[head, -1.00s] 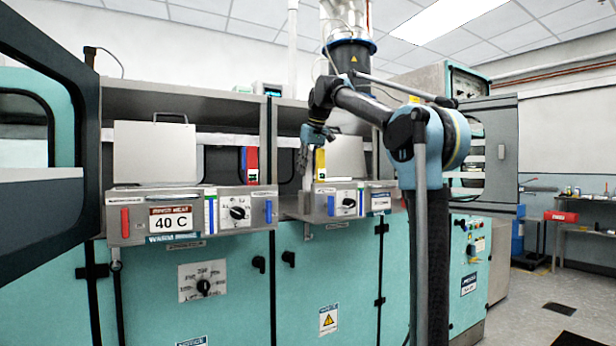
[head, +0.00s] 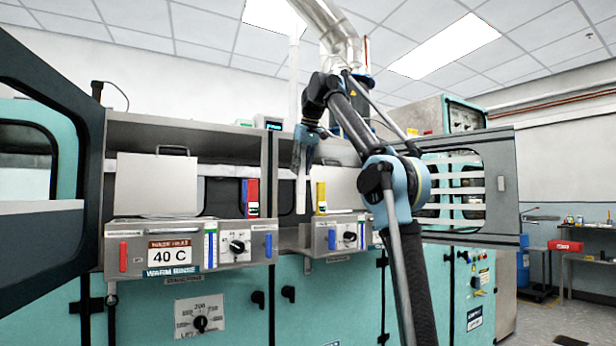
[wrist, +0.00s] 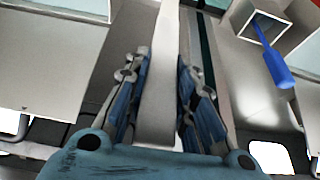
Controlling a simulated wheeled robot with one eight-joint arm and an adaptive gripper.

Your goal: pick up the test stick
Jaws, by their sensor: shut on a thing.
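The test stick appears as a long, flat, pale grey strip (wrist: 158,80) between my gripper's fingers in the wrist view. My gripper (wrist: 160,112) is shut on it, and the strip runs away from the palm towards the top edge. In the head view my gripper (head: 299,168) points down above the right module, with the pale test stick (head: 301,194) hanging upright below the fingers. The far end of the stick is cut off in the wrist view. In the head view its lower end is close to the module's back opening.
A yellow and blue upright block (head: 320,198) stands just right of the stick. A red and blue block (head: 250,196) stands further left. An open square holder (wrist: 258,22) with a blue-handled tool (wrist: 274,66) is at the wrist view's upper right. An open door (head: 40,200) is at left.

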